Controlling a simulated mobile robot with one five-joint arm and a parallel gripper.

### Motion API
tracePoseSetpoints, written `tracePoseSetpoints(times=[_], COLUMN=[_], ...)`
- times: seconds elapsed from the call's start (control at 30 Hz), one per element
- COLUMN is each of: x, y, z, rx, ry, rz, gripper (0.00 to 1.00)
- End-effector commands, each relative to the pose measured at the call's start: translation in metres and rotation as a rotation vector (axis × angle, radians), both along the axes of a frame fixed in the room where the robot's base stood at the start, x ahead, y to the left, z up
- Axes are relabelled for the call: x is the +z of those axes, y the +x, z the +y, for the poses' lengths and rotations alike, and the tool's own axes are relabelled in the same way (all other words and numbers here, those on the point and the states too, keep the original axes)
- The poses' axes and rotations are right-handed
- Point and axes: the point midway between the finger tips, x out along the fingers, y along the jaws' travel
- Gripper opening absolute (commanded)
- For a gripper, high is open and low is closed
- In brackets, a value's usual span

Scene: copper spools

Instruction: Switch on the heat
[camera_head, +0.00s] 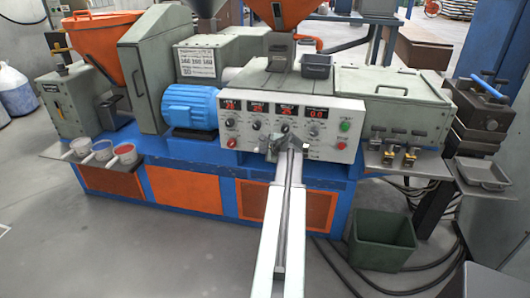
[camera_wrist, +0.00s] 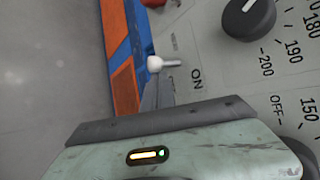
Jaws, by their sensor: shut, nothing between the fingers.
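The control panel (camera_head: 262,140) is a pale face on the front of the machine. In the wrist view the same panel (camera_wrist: 225,65) fills the right side. A small toggle lever (camera_wrist: 170,63) with a white rounded tip stands out from it, near the printed words ON and OFF. I cannot tell which position it is in. My gripper (camera_head: 291,138) is at the panel's lower edge. In the wrist view its narrow dark fingers (camera_wrist: 160,90) are shut and empty, close beside the lever. I cannot tell whether they touch it.
A black knob (camera_wrist: 248,17) with a numbered scale is near the lever. A green button (camera_head: 345,126) and a red one (camera_head: 340,145) are at the panel's right. A green bin (camera_head: 381,240) stands on the floor at right.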

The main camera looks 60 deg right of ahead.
Motion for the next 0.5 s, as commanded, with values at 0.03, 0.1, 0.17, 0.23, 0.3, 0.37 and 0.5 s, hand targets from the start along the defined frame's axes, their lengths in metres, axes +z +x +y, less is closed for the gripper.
tracePoseSetpoints(times=[0.03, 0.1, 0.17, 0.23, 0.3, 0.37, 0.5], x=[0.001, 0.001, 0.001, 0.004, 0.007, 0.011, 0.017], y=[0.004, 0.004, 0.004, 0.004, 0.004, 0.003, 0.003], z=[0.003, 0.003, 0.003, 0.003, 0.003, 0.003, 0.002], rx=[0.006, 0.006, 0.006, 0.006, 0.006, 0.006, 0.005], ry=[0.005, 0.005, 0.005, 0.005, 0.005, 0.005, 0.005], rz=[-0.005, -0.005, -0.005, -0.005, -0.005, -0.005, -0.005], gripper=[0.00, 0.00, 0.00, 0.00, 0.00, 0.00, 0.00])
